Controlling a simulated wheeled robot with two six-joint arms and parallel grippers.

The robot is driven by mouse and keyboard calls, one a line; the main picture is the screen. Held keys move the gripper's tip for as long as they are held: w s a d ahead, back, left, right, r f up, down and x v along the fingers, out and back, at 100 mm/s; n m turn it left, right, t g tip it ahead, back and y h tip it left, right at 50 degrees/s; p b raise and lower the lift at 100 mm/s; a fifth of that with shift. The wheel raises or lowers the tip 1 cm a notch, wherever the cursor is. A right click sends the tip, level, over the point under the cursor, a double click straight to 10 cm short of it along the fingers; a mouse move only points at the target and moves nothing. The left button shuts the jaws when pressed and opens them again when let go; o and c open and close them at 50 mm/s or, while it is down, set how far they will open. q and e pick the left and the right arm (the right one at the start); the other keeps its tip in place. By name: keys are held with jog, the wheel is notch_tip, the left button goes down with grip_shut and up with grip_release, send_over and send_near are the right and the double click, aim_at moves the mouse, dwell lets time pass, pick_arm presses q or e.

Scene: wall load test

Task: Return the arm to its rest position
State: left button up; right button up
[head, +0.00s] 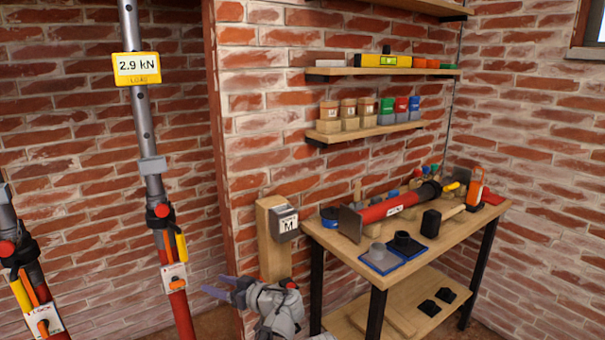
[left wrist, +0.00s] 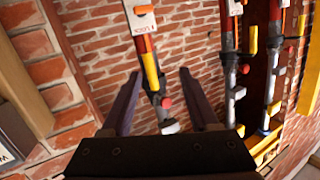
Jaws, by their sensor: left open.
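My left gripper (head: 222,289) is low in the head view, in front of the brick wall and left of the workbench. Its two fingers are apart and nothing is between them. In the left wrist view the open gripper (left wrist: 160,100) points toward a red and grey prop (left wrist: 148,62) with a yellow handle, which stands beyond the fingers. Whether the fingers are near it is hard to tell. My right gripper shows in neither view.
The workbench (head: 453,232) carries a red prop (head: 392,207) and blue pads. Upright props (head: 179,303) stand left, one with a yellow 2.9 kN display (head: 137,68). A grey box (head: 285,223) is mounted on a wooden board (head: 270,250). Shelves (head: 375,131) hang above the bench.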

pick_arm(q)
jog(key=s+a+f+m+g+h, duration=0.35)
jog(key=s+f, duration=0.35)
jog(key=f, duration=0.3)
jog(key=s+d+f+m+g+h, duration=0.4)
jog(key=s+d+f+m+h, duration=0.4)
jog(key=s+h, duration=0.25)
jog(key=s+d+m+y, duration=0.25)
jog(key=s+d, duration=0.35)
jog(key=d, duration=0.6)
notch_tip(320, 180, up, 15)
jog(key=h+p, duration=0.1)
jog(key=p, duration=1.4)
jog(key=shift+w+a+g, duration=0.15)
jog(key=shift+a+g, duration=0.2)
jog(key=shift+a, duration=0.05)
jog(key=shift+f, duration=0.15)
